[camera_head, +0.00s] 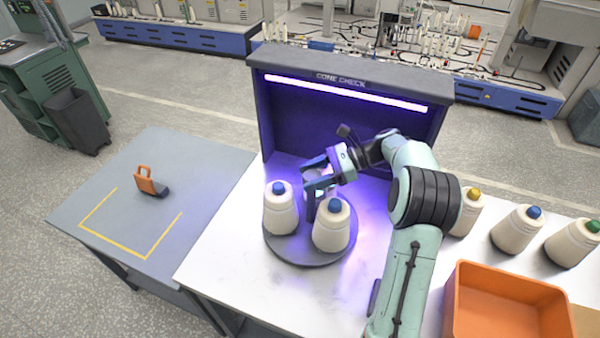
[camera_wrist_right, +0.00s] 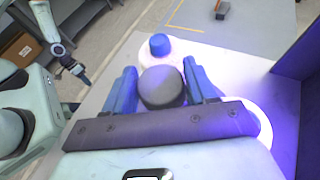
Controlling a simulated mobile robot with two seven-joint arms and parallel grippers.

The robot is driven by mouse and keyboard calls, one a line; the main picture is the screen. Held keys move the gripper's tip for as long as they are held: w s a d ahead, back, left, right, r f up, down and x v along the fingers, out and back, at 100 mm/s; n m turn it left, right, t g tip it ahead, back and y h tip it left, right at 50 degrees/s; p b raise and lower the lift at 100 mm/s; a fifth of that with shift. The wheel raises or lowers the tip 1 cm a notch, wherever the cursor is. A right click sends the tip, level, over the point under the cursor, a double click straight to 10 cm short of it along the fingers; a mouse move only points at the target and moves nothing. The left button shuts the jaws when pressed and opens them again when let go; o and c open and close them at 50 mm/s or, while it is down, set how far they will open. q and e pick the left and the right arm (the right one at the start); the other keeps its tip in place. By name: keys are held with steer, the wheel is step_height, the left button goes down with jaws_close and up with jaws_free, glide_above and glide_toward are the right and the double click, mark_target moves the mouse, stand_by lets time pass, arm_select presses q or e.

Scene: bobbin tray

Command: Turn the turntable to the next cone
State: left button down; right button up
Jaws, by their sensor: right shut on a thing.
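The dark round turntable (camera_head: 298,254) stands on the white table in front of the cone check booth. Two cream cones with blue tips stand on it, one at its left (camera_head: 279,212) and one at its front (camera_head: 332,232). A third pale shape shows behind my gripper, mostly hidden. My right gripper (camera_head: 309,178) is over the turntable's middle. In the right wrist view its blue fingers are on both sides of a round grey knob (camera_wrist_right: 162,88), shut on it. A blue-tipped cone (camera_wrist_right: 160,46) is just beyond. My left gripper (camera_wrist_right: 78,72) seems to show at the upper left, too small to judge.
The booth (camera_head: 300,110) with a purple light strip rises behind. Several cones with yellow, blue (camera_head: 517,232) and green tips stand at the right, by an orange bin (camera_head: 505,290). A grey side table (camera_head: 105,180) at the left holds an orange-handled object (camera_head: 148,182).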

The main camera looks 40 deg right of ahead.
steer(key=shift+f, duration=0.1)
steer(key=shift+a, duration=0.1)
stand_by(0.3)
steer(key=o, duration=1.4)
arm_select(q)
steer(key=shift+a, duration=0.1)
arm_select(e)
steer(key=shift+o, duration=0.2)
arm_select(q)
steer(key=shift+w+r+p, duration=0.7)
steer(key=shift+w+r, duration=0.2)
steer(key=shift+w, duration=0.1)
arm_select(e)
steer(key=v, duration=1.2)
steer(key=shift+w, duration=0.1)
